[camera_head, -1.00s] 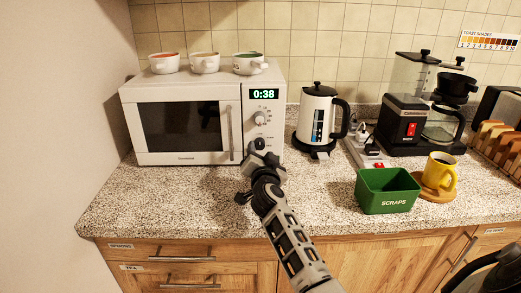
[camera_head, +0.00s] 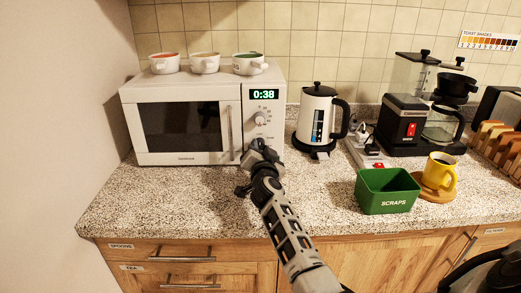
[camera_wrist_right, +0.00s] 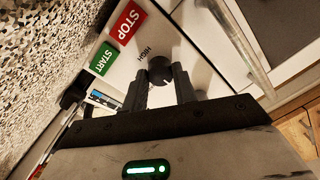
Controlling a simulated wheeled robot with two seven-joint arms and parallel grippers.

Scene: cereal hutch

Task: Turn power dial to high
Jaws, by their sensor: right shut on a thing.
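The white microwave (camera_head: 180,130) stands at the back left of the counter, its display reading 0:38. My right gripper (camera_wrist_right: 160,80) is at the lower part of its control panel. In the right wrist view the dark round power dial (camera_wrist_right: 158,68) sits between the two fingers, and they are shut on it. The word HIGH is printed beside the dial. The dial's pointer is too dark to read. In the head view my right gripper (camera_head: 260,149) hides the dial. My left gripper is not in view.
An upper dial (camera_head: 260,119) sits above on the same panel. The red STOP (camera_wrist_right: 126,21) and green START (camera_wrist_right: 104,58) buttons are close to my right gripper. A kettle (camera_head: 316,115) stands right of the microwave. A green scraps bin (camera_head: 386,193) stands in front; the front-left counter is clear.

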